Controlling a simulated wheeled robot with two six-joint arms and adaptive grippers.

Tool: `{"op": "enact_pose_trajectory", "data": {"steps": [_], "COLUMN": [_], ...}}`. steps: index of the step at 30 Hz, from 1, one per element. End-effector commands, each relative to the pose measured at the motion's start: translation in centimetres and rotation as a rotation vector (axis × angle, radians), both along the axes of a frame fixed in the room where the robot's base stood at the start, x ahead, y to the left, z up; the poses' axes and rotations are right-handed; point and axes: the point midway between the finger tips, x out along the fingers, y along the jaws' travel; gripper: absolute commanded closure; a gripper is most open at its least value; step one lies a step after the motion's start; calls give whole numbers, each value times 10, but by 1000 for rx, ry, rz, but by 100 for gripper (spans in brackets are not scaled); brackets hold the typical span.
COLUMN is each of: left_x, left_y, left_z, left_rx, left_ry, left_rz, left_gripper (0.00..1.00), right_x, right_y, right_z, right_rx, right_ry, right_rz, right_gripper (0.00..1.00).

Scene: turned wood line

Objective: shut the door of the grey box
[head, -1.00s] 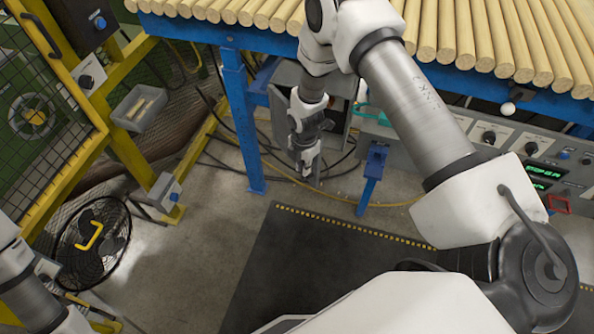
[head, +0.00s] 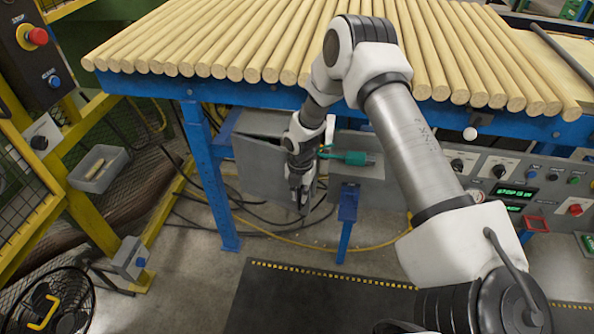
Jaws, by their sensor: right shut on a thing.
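The grey box (head: 268,123) hangs under the blue table at the centre left. My right gripper (head: 299,194) reaches down from above and is shut at the door's free right edge, low down. The gripper hides that part of the edge, so I cannot see whether it grips the edge itself or a handle. My left gripper is not in view.
A green connector (head: 358,158) with a cable sits right of the door. The blue table leg (head: 212,175) is to the left. Wooden rods (head: 250,45) lie on top. Cables (head: 275,238) run over the floor below.

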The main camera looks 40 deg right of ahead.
Motion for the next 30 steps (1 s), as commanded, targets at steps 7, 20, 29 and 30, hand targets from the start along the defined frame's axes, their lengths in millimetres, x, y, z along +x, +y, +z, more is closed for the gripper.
{"op": "enact_pose_trajectory", "data": {"steps": [7,20,29,30], "left_x": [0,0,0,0], "left_y": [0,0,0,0], "left_z": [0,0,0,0], "left_rx": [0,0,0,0], "left_ry": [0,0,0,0], "left_rz": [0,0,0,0], "left_gripper": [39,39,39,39], "right_x": [0,-1,1,1], "right_y": [0,0,0,0], "right_z": [0,1,57,68], "right_rx": [0,0,2,1], "right_ry": [0,1,-3,-4], "right_rz": [-1,-1,-1,-1], "right_gripper": [100,61,61,61]}}
